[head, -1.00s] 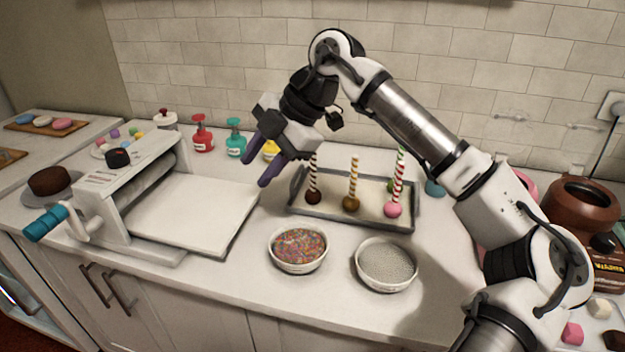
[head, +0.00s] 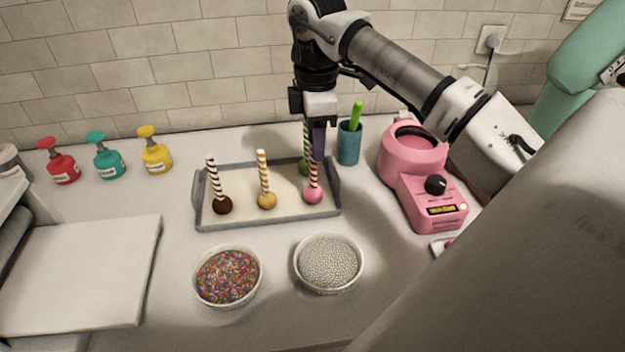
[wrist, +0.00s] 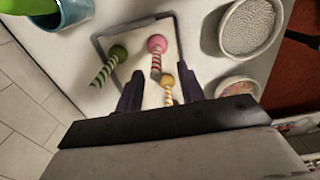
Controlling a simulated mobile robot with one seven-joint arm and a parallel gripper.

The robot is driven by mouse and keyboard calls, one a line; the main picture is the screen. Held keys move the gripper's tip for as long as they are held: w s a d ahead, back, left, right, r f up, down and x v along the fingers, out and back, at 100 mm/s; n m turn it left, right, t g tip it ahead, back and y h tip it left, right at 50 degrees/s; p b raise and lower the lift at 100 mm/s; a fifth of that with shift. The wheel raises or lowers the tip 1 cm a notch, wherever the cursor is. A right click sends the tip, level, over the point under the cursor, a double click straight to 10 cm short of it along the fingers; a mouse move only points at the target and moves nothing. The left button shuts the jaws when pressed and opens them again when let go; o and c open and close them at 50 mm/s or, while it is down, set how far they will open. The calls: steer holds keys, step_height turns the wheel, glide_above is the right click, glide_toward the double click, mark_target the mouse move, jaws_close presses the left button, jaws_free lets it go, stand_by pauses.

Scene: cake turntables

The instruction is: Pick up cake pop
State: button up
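The tray (head: 215,222) holds several cake pops standing on their heads with striped sticks up: a brown one (head: 222,206), a yellow one (head: 267,200), a pink one (head: 313,196) and a green one (head: 304,168) behind it. My gripper (head: 318,152) points down over the tray's right end, close to the pink and green pops. In the wrist view, my gripper (wrist: 161,88) has its fingers apart. The pink pop (wrist: 157,43) and its stick, and the yellow pop (wrist: 168,81), show in line with the gap; the green pop (wrist: 118,52) is outside, left. Nothing is visibly held.
Bowls of colored sprinkles (head: 228,277) and silver beads (head: 329,262) stand before the tray. A teal cup (head: 349,145) with a green tool and a pink melter (head: 418,165) are at right. Red (head: 60,165), teal (head: 107,160) and yellow (head: 155,154) bottles stand at back left.

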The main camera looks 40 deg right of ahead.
steer(key=p, duration=0.2)
glide_above(313, 188)
steer(key=shift+w+d+f, duration=0.15)
steer(key=shift+f, duration=1.5)
steer(key=shift+w+d+f, duration=0.1)
steer(key=shift+w+f, duration=0.05)
steer(key=shift+f, duration=1.45)
jaws_close()
